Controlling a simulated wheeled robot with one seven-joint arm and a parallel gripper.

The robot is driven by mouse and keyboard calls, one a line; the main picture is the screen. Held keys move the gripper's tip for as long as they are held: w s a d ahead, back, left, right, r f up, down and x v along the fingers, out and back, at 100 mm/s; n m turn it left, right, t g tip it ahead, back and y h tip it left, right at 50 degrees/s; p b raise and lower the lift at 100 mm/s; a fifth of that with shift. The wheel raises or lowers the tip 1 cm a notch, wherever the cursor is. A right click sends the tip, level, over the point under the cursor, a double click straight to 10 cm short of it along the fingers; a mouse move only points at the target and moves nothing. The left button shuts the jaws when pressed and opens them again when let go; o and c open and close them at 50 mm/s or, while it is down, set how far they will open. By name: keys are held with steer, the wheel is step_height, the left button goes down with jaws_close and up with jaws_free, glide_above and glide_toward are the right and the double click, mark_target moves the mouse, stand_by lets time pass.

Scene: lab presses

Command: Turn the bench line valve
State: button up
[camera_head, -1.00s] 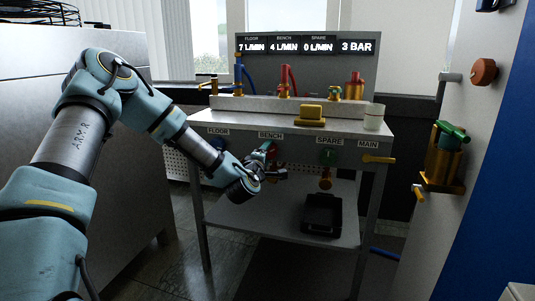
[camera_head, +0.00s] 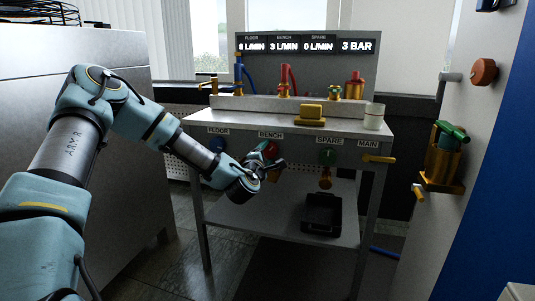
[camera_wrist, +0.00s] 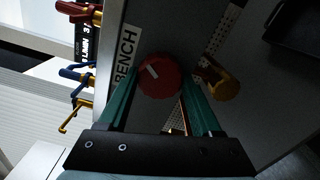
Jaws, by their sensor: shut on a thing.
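The red round bench valve knob (camera_head: 271,149) is on the front of the bench, under the BENCH label (camera_head: 270,134). My gripper (camera_head: 269,160) is at this knob, partly covering it. In the wrist view, the red knob (camera_wrist: 160,77) with a pale mark near its upper left sits between the two green fingers of my gripper (camera_wrist: 160,84), which are shut on it. The display panel (camera_head: 306,46) reads 3 L/MIN for bench, 0 L/MIN for spare and 3 BAR; the floor digit is hard to read, perhaps 8.
A blue floor knob (camera_head: 217,145) is left of my gripper; a green spare knob (camera_head: 327,156) and yellow main lever (camera_head: 378,159) are right. A brass fitting (camera_wrist: 222,84) is close beside the red knob. A black tray (camera_head: 321,214) lies on the lower shelf.

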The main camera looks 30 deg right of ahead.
steer(key=o, duration=1.4)
steer(key=p+v, duration=0.1)
steer(key=v, duration=0.9)
steer(key=shift+s+a, duration=0.3)
steer(key=shift+f, duration=0.1)
